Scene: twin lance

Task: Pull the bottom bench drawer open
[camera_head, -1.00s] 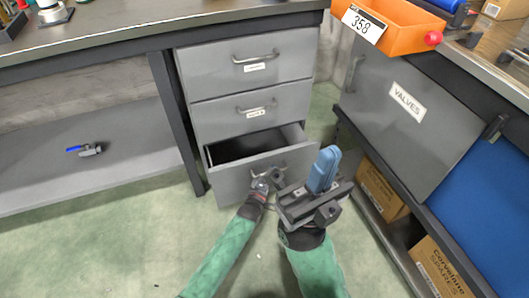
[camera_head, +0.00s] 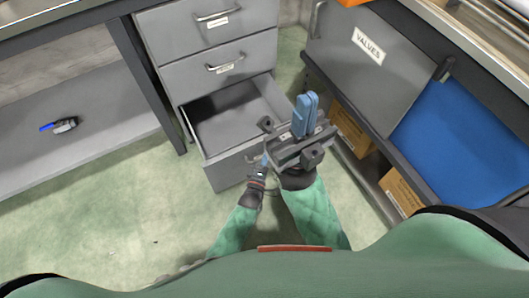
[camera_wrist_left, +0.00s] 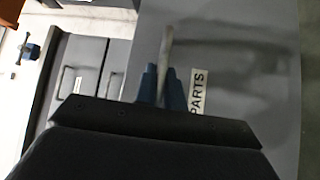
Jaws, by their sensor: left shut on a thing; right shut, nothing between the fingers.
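The bottom bench drawer (camera_head: 226,174) is pulled well out, and its empty-looking grey interior shows from above. My left gripper (camera_head: 264,161) is at its front, partly hidden behind my right gripper. In the left wrist view the blue fingers of my left gripper (camera_wrist_left: 163,88) are shut on the drawer's bar handle (camera_wrist_left: 167,48), beside a PARTS label (camera_wrist_left: 198,91) on the grey front. My right gripper (camera_head: 306,115) is shut and empty, its blue fingers together, above the drawer's right front corner.
Two shut drawers, the middle one (camera_head: 258,62) and the top one (camera_head: 252,10), sit above. The green floor at left is clear.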

